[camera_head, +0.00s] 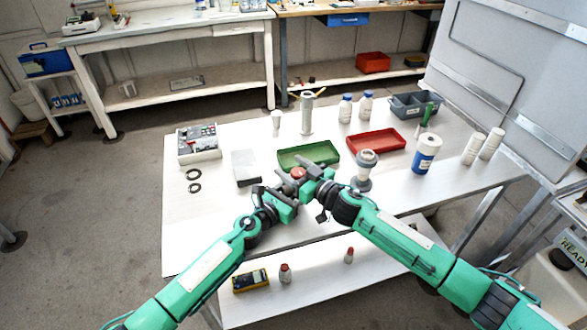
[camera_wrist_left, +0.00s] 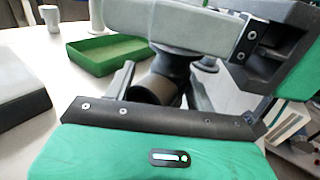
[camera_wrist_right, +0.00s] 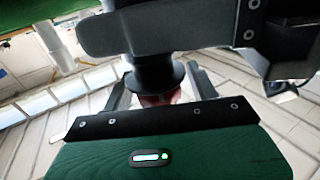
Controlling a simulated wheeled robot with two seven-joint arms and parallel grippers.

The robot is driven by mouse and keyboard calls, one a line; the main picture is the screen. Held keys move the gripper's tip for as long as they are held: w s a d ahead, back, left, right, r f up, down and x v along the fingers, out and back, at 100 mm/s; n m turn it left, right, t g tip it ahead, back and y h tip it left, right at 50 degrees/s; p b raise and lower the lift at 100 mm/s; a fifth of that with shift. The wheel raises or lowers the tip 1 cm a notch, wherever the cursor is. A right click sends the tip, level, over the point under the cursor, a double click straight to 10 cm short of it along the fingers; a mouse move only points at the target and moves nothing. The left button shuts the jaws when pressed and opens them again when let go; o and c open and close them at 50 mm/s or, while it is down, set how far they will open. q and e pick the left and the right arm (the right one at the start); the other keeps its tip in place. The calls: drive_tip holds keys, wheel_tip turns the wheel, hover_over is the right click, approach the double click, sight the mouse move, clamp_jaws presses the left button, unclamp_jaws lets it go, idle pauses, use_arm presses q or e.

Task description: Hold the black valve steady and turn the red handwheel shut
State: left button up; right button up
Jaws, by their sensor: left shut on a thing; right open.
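The red handwheel (camera_head: 298,173) shows as a small red spot between my two grippers near the middle of the table. In the right wrist view a dim red patch (camera_wrist_right: 158,99) of it lies between the finger bases. My left gripper (camera_head: 284,190) is shut on the black valve (camera_wrist_left: 160,84), whose dark round body sits between its fingers in the left wrist view. My right gripper (camera_head: 306,174) is open, its fingers on either side of a dark flared part and the red patch. Contact with the handwheel cannot be seen. The grippers hide most of the valve.
A green tray (camera_head: 309,153) lies just behind the grippers and a red tray (camera_head: 377,142) lies behind right. A white box (camera_head: 245,167) is at left. The table's front left is clear.

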drive_tip(key=c, duration=1)
drive_tip(key=shift+h, duration=0.3)
drive_tip(key=shift+w+r+m+t+h, duration=0.1)
drive_tip(key=shift+m+t+h, duration=1.8)
drive_tip(key=shift+h, duration=0.4)
drive_tip(key=shift+w+d+r+m+t+h, duration=0.1)
drive_tip(key=shift+m+t+h, duration=0.1)
drive_tip(key=shift+m+h, duration=0.4)
drive_tip(key=shift+d+m+t+h, duration=0.1)
drive_tip(key=shift+m+t+h, duration=0.1)
drive_tip(key=shift+m+h, duration=0.35)
drive_tip(key=shift+d+h, duration=0.2)
drive_tip(key=shift+h, duration=0.45)
drive_tip(key=o, duration=1)
